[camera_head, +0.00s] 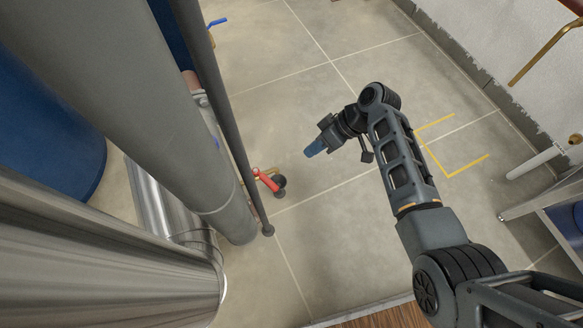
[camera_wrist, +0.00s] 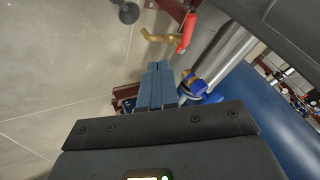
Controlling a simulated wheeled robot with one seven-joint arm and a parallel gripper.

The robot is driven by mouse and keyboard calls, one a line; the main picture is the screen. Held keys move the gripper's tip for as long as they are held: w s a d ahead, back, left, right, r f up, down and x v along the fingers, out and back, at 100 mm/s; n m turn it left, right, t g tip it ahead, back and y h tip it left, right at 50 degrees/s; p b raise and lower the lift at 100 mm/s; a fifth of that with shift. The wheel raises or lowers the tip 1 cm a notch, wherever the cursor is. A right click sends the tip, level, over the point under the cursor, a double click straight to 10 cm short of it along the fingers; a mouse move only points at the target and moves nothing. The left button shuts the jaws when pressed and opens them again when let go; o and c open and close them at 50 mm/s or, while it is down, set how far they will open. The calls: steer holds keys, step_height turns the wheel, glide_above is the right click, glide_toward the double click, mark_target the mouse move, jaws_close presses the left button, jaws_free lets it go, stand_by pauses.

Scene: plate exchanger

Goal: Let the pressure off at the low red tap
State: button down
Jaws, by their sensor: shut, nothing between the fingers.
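The low red tap (camera_head: 265,181) sits near the floor just right of the grey column's foot. It has a red lever, a brass body and a dark round end beside it. In the wrist view the red lever (camera_wrist: 187,33) and brass body (camera_wrist: 160,37) show beyond my fingertips, to the upper right. My gripper (camera_head: 311,152) is shut and empty, to the right of the tap and apart from it. Its blue fingers (camera_wrist: 157,85) lie together in the wrist view. The lower parts of the tap are partly hidden behind a thin dark pipe in the head view.
A thick grey pipe (camera_head: 150,90) and a thin dark pipe (camera_head: 215,95) stand left of the tap. A silver cylinder (camera_head: 90,250) and a blue tank (camera_head: 45,120) lie further left. A blue-handled tap (camera_head: 217,22) is at the back.

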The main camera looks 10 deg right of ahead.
mark_target(272, 185)
steer(key=s+a+f+b, duration=0.1)
steer(key=a+f+b, duration=0.3)
steer(key=a+f, duration=0.4)
steer(key=shift+s+a, duration=0.3)
steer(key=shift+a, duration=0.35)
steer(key=shift+r, duration=0.1)
steer(key=s+m+t+p, duration=0.1)
steer(key=a+m+p, duration=0.1)
steer(key=p, duration=0.1)
steer(key=shift+s+a+r+m+t, duration=0.1)
steer(key=shift+s+a+m+t, duration=0.1)
steer(key=shift+s+m+t, duration=0.2)
steer(key=shift+s+a+f, duration=0.2)
steer(key=shift+s+a, duration=0.1)
steer(key=shift+a, duration=0.05)
